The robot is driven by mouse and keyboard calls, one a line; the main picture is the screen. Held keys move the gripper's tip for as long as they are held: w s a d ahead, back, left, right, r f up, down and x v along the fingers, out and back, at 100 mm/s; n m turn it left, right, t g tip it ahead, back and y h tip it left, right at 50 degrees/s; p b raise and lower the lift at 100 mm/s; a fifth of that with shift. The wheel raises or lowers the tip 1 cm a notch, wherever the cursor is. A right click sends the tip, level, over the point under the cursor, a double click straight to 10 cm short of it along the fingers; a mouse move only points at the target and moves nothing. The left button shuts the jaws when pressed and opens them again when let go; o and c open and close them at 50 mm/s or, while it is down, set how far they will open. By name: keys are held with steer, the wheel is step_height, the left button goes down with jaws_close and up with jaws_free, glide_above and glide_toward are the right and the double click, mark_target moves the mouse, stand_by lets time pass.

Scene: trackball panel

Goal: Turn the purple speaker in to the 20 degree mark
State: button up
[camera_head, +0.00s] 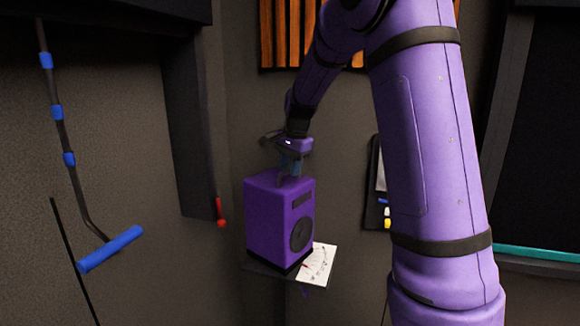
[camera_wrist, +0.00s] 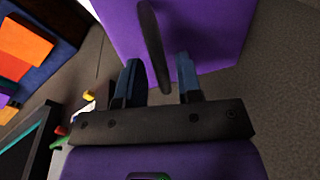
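The purple speaker (camera_head: 265,222) stands on a small dark stand, its round black cone facing front right. A white card with dial marks (camera_head: 318,264) lies at its front right foot; a small red pointer shows near it, but the degree numbers are too small to read. My gripper (camera_head: 289,165) is over the speaker's top, pointing down. In the wrist view my gripper (camera_wrist: 160,80) is open, with a dark upright bar (camera_wrist: 152,45) between its two blue-grey fingers and a gap on both sides. The speaker's purple top (camera_wrist: 215,30) lies beyond the fingers.
A dark post with a red tip (camera_head: 221,212) hangs left of the speaker. A bent rod with blue grips (camera_head: 110,248) is on the left wall. A dark panel with small coloured pieces (camera_head: 381,195) is behind, right of the speaker. Wooden slats (camera_head: 290,40) are above.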

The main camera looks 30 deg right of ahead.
steer(key=shift+o, duration=0.2)
steer(key=shift+r, duration=0.1)
step_height(320, 180, up, 10)
steer(key=s, duration=0.2)
steer(key=shift+d+r, duration=0.2)
steer(key=shift+d, duration=0.15)
stand_by(0.4)
steer(key=s+a+r+n+t, duration=0.1)
steer(key=s+a+n, duration=0.2)
steer(key=s+a, duration=0.35)
steer(key=s+a+r+n+t, duration=0.1)
steer(key=s+a+r+n, duration=0.2)
steer(key=s, duration=0.6)
steer(key=s+a+f+n, duration=0.2)
steer(key=s+f+n, duration=0.1)
steer(key=s, duration=0.5)
steer(key=s+a+f+n+t, duration=0.1)
steer(key=s+a+f+n, duration=0.2)
steer(key=s, duration=0.5)
steer(key=shift+a+f+n+h, duration=0.3)
steer(key=shift+f+n, duration=0.4)
steer(key=shift+n, duration=0.5)
